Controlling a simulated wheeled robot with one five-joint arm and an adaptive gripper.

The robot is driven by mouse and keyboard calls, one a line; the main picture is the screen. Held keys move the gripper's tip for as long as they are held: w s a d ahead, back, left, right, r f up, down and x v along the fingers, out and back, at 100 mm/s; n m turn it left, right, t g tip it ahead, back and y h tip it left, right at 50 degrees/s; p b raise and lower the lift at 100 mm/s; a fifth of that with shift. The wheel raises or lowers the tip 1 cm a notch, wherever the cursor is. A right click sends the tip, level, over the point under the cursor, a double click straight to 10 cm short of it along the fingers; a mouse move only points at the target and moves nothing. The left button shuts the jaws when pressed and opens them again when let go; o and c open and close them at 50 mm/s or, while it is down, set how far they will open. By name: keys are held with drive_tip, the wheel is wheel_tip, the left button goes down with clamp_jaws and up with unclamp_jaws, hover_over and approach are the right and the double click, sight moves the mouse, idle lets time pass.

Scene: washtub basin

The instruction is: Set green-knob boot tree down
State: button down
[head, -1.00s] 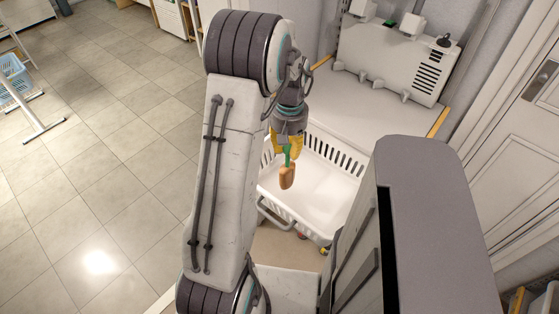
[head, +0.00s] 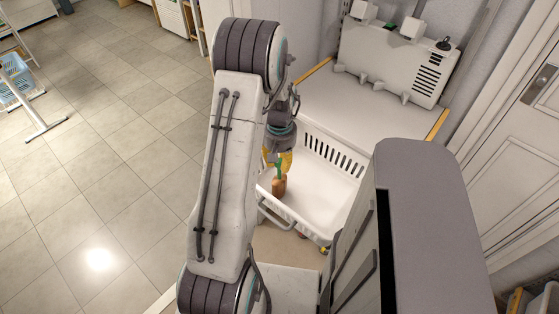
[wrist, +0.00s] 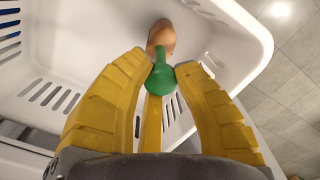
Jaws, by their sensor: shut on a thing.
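The boot tree (head: 279,186) has a tan foot-shaped body and a green knob. In the wrist view its green knob (wrist: 161,78) sits between the yellow fingers, and its tan body (wrist: 162,36) points away from me. My gripper (wrist: 160,72) is shut on the green end. In the head view my gripper (head: 279,160) hangs pointing down, with the boot tree below it. The boot tree is over the white slotted basket (head: 322,195), near its left side. I cannot tell whether its tip touches the basket floor.
The basket's visible floor looks empty. A grey metal bar (head: 277,213) runs along its near side. A white surface with a vented panel (head: 390,60) stands behind. Open tiled floor (head: 100,150) lies to the left.

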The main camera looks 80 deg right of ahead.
drive_tip(key=shift+f, duration=0.15)
drive_tip(key=c, duration=1.1)
unclamp_jaws()
wheel_tip(320, 180, up, 10)
drive_tip(key=shift+d+f, duration=0.1)
drive_tip(key=shift+f, duration=0.15)
wheel_tip(320, 180, up, 3)
drive_tip(key=shift+f+b, duration=0.1)
drive_tip(key=shift+b, duration=0.25)
